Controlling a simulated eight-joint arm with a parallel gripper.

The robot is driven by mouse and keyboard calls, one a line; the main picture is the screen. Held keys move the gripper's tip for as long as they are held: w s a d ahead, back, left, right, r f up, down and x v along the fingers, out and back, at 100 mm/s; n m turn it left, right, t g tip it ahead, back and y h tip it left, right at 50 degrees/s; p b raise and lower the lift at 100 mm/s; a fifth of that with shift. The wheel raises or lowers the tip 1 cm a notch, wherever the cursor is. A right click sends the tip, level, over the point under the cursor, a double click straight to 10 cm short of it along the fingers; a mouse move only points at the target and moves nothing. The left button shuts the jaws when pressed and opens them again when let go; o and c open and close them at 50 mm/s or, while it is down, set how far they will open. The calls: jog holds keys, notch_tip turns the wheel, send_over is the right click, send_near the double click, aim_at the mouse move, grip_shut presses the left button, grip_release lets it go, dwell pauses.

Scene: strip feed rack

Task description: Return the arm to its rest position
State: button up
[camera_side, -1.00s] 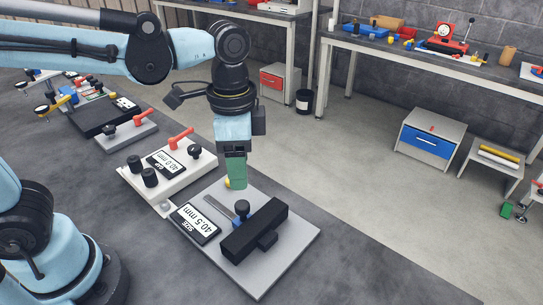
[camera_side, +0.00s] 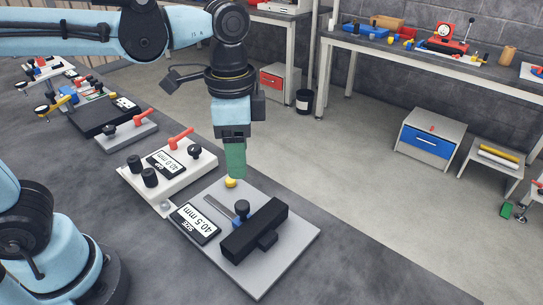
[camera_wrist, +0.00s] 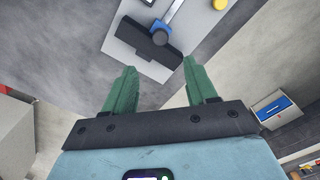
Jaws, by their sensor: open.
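My gripper (camera_side: 235,172) hangs above the back edge of a grey plate fixture (camera_side: 265,277) in the side view, fingers pointing down. In the wrist view my gripper (camera_wrist: 159,80) shows two green fingers held apart with nothing between them. The fixture carries a black block (camera_side: 256,232), a blue clamp with a dark knob (camera_side: 242,208), a small yellow knob (camera_side: 230,183) and a display reading 40.5 mm (camera_side: 195,224). The wrist view also shows the black block (camera_wrist: 142,40) and the yellow knob (camera_wrist: 220,4). The fingers appear clear of the fixture.
A second light fixture (camera_side: 187,176) with a 40.0 mm display, dark knobs and a red lever stands to the left. More devices (camera_side: 108,118) sit farther back left. The table's edge runs close right of the plate. A workbench (camera_side: 420,57) and cabinet (camera_side: 430,138) stand beyond open floor.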

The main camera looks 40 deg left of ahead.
jog(key=a+f+n+t, duration=0.4)
jog(key=a+n+t, duration=0.3)
jog(key=a+n, duration=0.2)
jog(key=shift+s+a, duration=0.25)
jog(key=shift+a, duration=0.85)
jog(key=shift+c, duration=0.5)
dwell(0.9)
